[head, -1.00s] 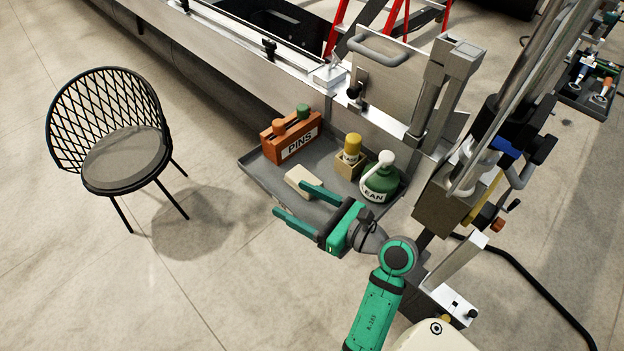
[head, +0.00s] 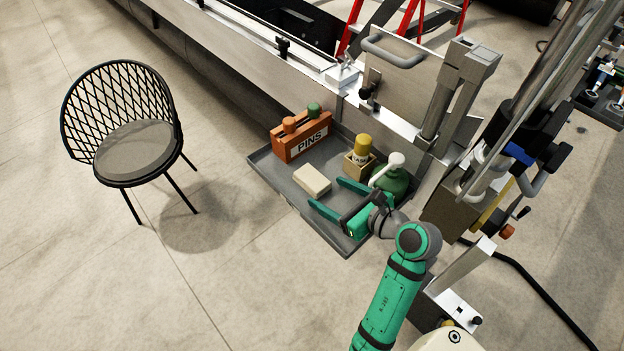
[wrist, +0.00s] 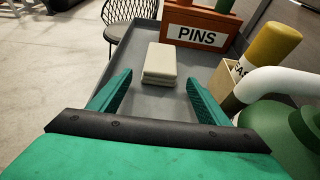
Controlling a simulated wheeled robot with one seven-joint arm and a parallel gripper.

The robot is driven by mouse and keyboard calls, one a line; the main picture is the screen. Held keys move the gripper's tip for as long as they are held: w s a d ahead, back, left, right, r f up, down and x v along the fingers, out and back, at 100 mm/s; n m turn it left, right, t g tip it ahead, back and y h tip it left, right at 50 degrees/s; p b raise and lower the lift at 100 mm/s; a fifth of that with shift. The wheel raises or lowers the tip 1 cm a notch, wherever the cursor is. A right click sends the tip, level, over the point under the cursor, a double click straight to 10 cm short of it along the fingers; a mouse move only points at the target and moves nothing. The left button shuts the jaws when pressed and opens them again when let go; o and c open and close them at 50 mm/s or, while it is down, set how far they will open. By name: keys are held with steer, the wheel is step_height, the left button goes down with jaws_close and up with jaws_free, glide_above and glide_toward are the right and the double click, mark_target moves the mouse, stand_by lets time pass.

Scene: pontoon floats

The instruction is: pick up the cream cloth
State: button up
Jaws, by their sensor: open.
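The cream cloth (head: 312,180) is a folded block lying flat on the grey tray, near its left-front edge. It also shows in the wrist view (wrist: 160,62), ahead of the fingers and roughly centred between them. My gripper (head: 332,195) is open and empty over the tray. Its two green fingers point toward the cloth, with the tips a short way from it and not around it. In the wrist view my gripper (wrist: 158,88) shows bare tray between its fingers.
On the grey tray (head: 330,228) stand an orange PINS box (head: 302,138) behind the cloth, a yellow-capped bottle (head: 361,148) in a small holder, and a green bottle (head: 392,182) with a white top close beside my gripper. A black chair (head: 125,135) stands left on open floor.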

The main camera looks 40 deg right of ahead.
mark_target(312, 178)
steer(key=w, duration=0.6)
steer(key=shift+w+a, duration=0.2)
steer(key=shift+a, duration=0.1)
steer(key=shift+w+f, duration=0.25)
steer(key=shift+w, duration=0.4)
steer(key=shift+c, duration=0.3)
steer(key=c, duration=1.1)
steer(key=shift+a+r, duration=0.1)
steer(key=shift+r, duration=0.05)
